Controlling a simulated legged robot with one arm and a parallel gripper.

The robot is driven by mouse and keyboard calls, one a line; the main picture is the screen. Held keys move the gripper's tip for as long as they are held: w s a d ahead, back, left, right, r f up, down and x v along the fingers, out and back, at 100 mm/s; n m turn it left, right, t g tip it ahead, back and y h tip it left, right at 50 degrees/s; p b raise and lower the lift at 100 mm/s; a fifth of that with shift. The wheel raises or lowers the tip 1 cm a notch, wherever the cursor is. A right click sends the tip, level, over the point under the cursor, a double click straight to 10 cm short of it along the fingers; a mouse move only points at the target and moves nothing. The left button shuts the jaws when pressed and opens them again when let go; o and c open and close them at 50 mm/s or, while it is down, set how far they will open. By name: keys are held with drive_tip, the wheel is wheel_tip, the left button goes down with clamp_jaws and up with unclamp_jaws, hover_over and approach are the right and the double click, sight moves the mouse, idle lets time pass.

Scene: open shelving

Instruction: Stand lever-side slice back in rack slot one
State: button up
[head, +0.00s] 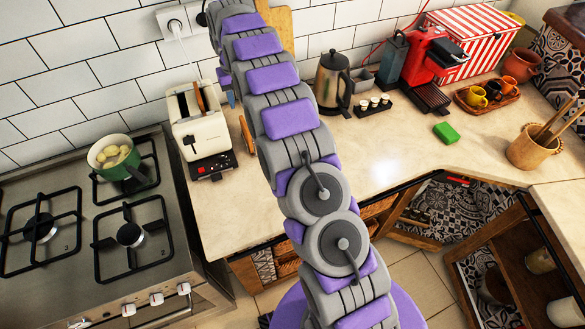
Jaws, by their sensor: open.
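A cream toaster (198,128) stands on the counter just right of the stove, with a dark control panel at its front. A brown bread slice (203,98) sticks up out of its top on the right. A dark opening shows on the left of its top. A brown flat piece (248,134) stands right of the toaster, partly behind my arm; I cannot tell whether it is a slice or part of the rack. My gripper (227,92) shows only as a small purple-grey part right of the toaster's top, mostly hidden behind my arm. It is open, and I see nothing held.
A green pot (118,160) with pale round food sits on the stove (75,260) at left. A kettle (332,82), small cups, a red coffee machine (430,65) and a green sponge (446,132) are on the counter. The middle counter is clear.

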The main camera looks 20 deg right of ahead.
drive_tip(key=s+r, duration=0.6)
drive_tip(key=s, duration=0.5)
drive_tip(key=s+r, duration=0.6)
drive_tip(key=s, duration=0.5)
drive_tip(key=s+f+g, duration=0.1)
drive_tip(key=s+f, duration=0.1)
drive_tip(key=s, duration=1.3)
drive_tip(key=s+f, duration=0.1)
drive_tip(key=s, duration=1.5)
drive_tip(key=shift+f+g, duration=0.4)
